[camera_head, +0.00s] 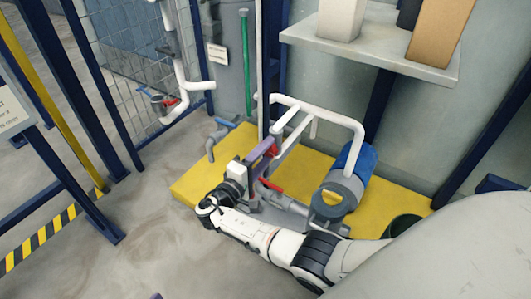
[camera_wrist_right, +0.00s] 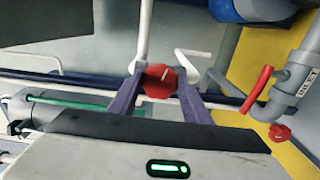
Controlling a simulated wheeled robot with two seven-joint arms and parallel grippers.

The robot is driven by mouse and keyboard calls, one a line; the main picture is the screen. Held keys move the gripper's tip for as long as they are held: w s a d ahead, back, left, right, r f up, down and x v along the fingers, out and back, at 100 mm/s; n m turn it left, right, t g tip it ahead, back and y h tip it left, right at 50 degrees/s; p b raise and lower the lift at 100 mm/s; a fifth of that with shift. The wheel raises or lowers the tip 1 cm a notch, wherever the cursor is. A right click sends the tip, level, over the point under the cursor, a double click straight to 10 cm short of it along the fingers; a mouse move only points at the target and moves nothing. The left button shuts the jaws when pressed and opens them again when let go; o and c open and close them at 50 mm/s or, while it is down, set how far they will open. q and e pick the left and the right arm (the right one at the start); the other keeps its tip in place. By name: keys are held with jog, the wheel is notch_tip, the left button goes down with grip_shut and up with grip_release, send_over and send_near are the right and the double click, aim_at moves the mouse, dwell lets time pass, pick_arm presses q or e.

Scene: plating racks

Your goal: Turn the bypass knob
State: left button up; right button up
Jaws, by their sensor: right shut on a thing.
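The red round knob (camera_wrist_right: 160,80) with a pale mark on its face sits between the two purple fingers of my right gripper (camera_wrist_right: 158,90), which is shut on it. In the head view the right gripper (camera_head: 265,149) reaches up to the white pipework, and only a bit of red shows at its fingertips. The fingers and the housing hide most of the knob there. A small purple tip (camera_head: 155,296) at the bottom edge looks like my left gripper; its jaws cannot be made out.
A red lever (camera_wrist_right: 257,90) on the grey inlet pipe (camera_wrist_right: 297,75) stands close by. The blue pump (camera_head: 357,160) is to the right on the yellow base (camera_head: 196,186). A shelf (camera_head: 380,52) with boxes overhangs behind. A blue-handled valve (camera_head: 223,123) is to the left.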

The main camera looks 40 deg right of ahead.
jog(key=m, duration=0.6)
jog(key=shift+a+f, duration=0.1)
jog(key=m, duration=0.6)
jog(key=shift+m, duration=0.4)
jog(key=m, duration=1.2)
jog(key=shift+w+a, duration=0.1)
jog(key=shift+w, duration=0.05)
jog(key=o, duration=1.1)
jog(key=shift+c, duration=0.2)
jog(key=v, duration=1)
